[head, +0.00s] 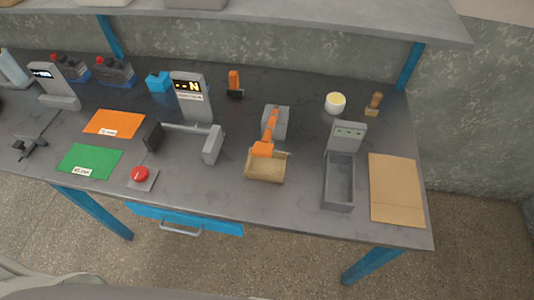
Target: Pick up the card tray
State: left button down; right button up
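The card tray (266,174) is a small, tan, open-topped box in the head view. It sits on the dark grey bench top, near the front edge and a little right of centre. It is right in front of a grey block with an orange lever arm (271,126). The orange end of the arm overlaps the tray's back edge in the picture; I cannot tell whether it touches. The inside that I can see looks empty. Neither of my grippers shows in this view.
To the right are a long grey bin (339,188) and a flat brown sheet (396,190). To the left are a grey bracket fixture (212,145), a red button (140,174), and green (90,160) and orange (114,122) mats. A shelf (300,20) overhangs the back.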

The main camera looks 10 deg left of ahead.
aim_at(273, 169)
jog(key=k+j+z, duration=0.1)
jog(key=j+z, duration=0.3)
jog(key=k+j+z, duration=0.15)
jog(key=j+z, duration=0.25)
jog(key=k+j+z, duration=0.2)
jog(key=z, duration=0.15)
jog(key=j, duration=0.1)
